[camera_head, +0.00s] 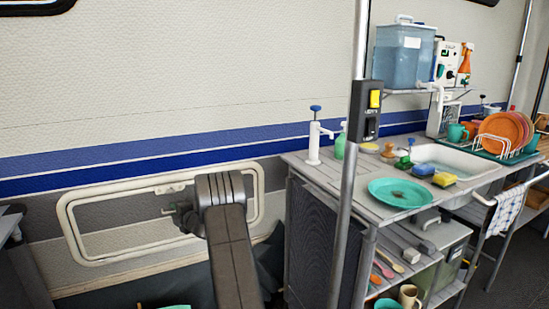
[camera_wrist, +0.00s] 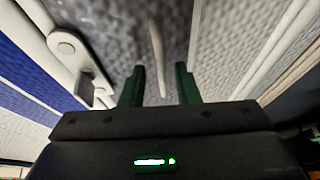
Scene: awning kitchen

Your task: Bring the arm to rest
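My arm (camera_head: 228,235) rises at the bottom middle of the head view, in front of the trailer wall and a white-framed hatch. My gripper (camera_head: 172,209) shows only as a small dark green part left of the arm's upper end. In the wrist view, the two green fingers of my gripper (camera_wrist: 160,76) stand apart with a clear gap. Nothing is clearly held between them. A thin pale strip shows beyond the gap, too blurred to identify. The wrist view faces the grey panel and pale frame of the hatch (camera_wrist: 225,40).
A metal pole (camera_head: 349,200) with a switch box (camera_head: 364,110) stands right of my arm. Behind it is a sink counter (camera_head: 325,172) with a green plate (camera_head: 399,192), sponges and a dish rack (camera_head: 503,146). A lower shelf holds utensils and a mug (camera_head: 409,296).

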